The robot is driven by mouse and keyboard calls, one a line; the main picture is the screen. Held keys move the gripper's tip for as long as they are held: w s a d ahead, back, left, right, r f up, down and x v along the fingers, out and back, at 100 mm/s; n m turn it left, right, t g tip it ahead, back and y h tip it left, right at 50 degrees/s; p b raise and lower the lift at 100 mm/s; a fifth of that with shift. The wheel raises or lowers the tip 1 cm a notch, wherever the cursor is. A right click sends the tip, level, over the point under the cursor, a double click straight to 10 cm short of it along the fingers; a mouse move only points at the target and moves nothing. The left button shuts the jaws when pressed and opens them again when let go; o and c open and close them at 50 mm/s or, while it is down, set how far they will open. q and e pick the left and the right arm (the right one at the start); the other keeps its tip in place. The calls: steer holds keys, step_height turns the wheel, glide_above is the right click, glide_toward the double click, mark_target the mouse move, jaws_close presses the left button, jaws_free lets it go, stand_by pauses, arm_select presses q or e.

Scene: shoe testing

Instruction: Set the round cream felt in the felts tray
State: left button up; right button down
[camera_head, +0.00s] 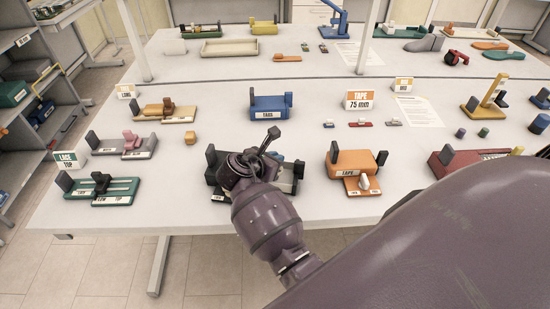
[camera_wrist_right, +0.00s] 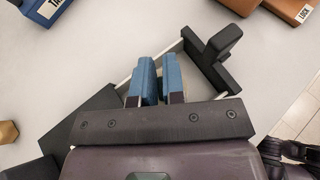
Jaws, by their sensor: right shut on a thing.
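My right gripper (camera_head: 250,165) is over a dark tray with black end posts (camera_head: 299,169) at the front middle of the table. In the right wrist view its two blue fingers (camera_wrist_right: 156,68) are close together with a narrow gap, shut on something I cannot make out. The same tray shows behind the fingers, with a black post (camera_wrist_right: 218,46). The wrist covers most of the tray and its label is unreadable. I cannot make out the round cream felt, nor read a felts label on any tray. My left gripper is out of view.
An orange tape tray (camera_head: 351,158) stands right of the dark tray, and a blue tags tray (camera_head: 270,106) behind it. A green lace tray (camera_head: 130,185) is at left. A small tan block (camera_head: 190,137) stands alone. Bare table lies between the trays.

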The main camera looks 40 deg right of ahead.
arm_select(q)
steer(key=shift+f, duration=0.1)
arm_select(e)
steer(key=shift+f, duration=1.2)
steer(key=c, duration=1.1)
jaws_free()
steer(key=shift+s, duration=0.1)
